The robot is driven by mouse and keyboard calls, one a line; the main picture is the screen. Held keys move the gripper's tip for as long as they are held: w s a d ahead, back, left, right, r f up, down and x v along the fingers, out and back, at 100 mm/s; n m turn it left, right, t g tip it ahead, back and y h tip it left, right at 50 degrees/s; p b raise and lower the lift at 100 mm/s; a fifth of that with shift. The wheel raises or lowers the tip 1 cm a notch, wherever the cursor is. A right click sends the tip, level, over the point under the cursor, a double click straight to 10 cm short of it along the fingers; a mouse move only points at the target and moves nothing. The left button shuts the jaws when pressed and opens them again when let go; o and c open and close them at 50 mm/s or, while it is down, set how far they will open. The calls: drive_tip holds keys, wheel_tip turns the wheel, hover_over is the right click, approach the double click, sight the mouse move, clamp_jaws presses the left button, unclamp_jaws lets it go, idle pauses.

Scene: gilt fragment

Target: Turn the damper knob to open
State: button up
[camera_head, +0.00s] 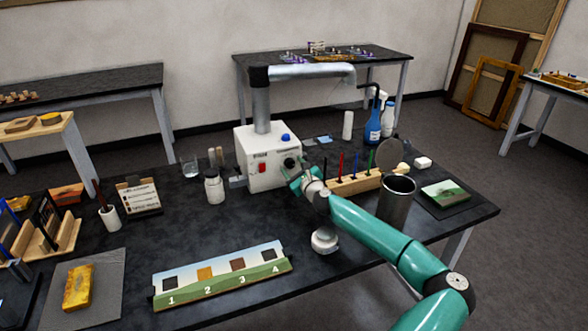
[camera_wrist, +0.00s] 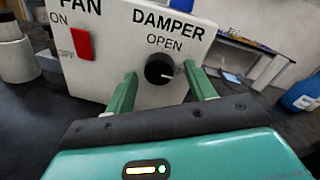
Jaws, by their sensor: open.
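The damper knob (camera_wrist: 160,69) is a round black dial with a white pointer line on the front of a white box (camera_head: 262,178). The word OPEN is printed above it, and the pointer line points toward the lower right. My gripper (camera_wrist: 162,88) is open, with one green finger on each side of the knob in the wrist view. I cannot tell whether the fingers touch it. In the head view my gripper (camera_head: 297,178) is at the box's front right, and the knob (camera_head: 291,162) is partly visible behind it.
A red fan switch (camera_wrist: 82,44) is left of the knob on the box. A metal duct (camera_head: 310,71) rises from the box. A white bottle (camera_head: 213,188) stands left of the box. A pen rack (camera_head: 352,184) and a metal cup (camera_head: 397,203) are to the right.

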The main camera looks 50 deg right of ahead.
drive_tip(key=c, duration=1)
drive_tip(key=shift+n, duration=0.3)
drive_tip(key=n, duration=0.4)
drive_tip(key=shift+r+g, duration=0.1)
drive_tip(key=shift+g, duration=0.2)
drive_tip(key=n, duration=0.6)
drive_tip(key=n+g, duration=0.1)
drive_tip(key=n, duration=0.1)
drive_tip(key=shift+a+r+n+h, duration=0.1)
drive_tip(key=shift+r+n+h, duration=0.05)
drive_tip(key=shift+n+h, duration=0.45)
drive_tip(key=shift+n, duration=1.5)
